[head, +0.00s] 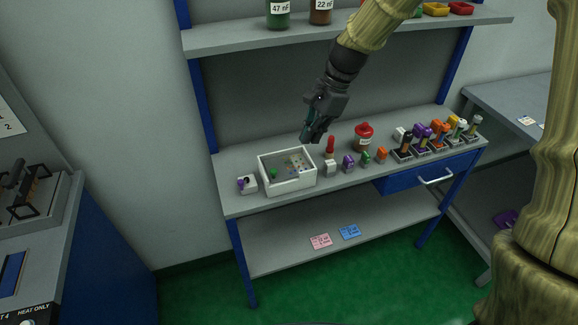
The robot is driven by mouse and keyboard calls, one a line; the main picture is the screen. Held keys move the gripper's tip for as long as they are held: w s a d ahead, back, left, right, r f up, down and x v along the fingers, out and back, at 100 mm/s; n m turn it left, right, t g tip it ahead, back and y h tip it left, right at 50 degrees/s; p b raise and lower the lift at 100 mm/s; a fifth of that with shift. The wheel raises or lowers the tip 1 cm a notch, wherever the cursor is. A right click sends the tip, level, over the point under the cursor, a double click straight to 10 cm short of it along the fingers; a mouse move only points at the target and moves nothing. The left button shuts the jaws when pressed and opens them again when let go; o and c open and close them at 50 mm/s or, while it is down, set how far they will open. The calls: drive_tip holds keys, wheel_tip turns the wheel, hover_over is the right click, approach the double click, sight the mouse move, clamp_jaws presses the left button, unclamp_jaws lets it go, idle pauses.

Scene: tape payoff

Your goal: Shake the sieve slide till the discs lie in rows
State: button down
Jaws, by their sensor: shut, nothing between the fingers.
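The sieve slide appears to be the white-walled box (265,184) on the left part of the grey bench. Inside it lie small pale and coloured discs (296,163), mostly toward its right and back, with a green piece (274,174) near the left. They are too small to tell whether they lie in rows. My gripper (313,136) is shut and empty, pointing down above the bench, just behind and right of the box's back right corner. It looks apart from the box.
A red knob (330,144), a red jar (364,136) and several small coloured-topped items stand right of the box. Several coloured-handled pieces (422,135) stand in holders farther right. A small white block (248,184) stands left. A shelf (225,39) with bottles (278,14) hangs above.

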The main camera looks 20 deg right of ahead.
drive_tip(key=m+h, duration=0.1)
drive_tip(key=m, duration=0.2)
approach(285, 176)
drive_tip(key=d+f, duration=0.1)
drive_tip(key=f, duration=0.2)
drive_tip(key=d+f, duration=0.1)
drive_tip(key=shift+s+d+f+p, duration=0.2)
drive_tip(key=shift+d+f+p, duration=0.1)
drive_tip(key=shift+p, duration=0.1)
drive_tip(key=a, duration=0.3)
drive_tip(key=shift+w+f+p, duration=0.1)
drive_tip(key=shift+w+p, duration=0.05)
drive_tip(key=shift+p, duration=0.25)
drive_tip(key=shift+a+f, duration=0.15)
drive_tip(key=shift+a, duration=0.25)
drive_tip(key=shift+a, duration=0.1)
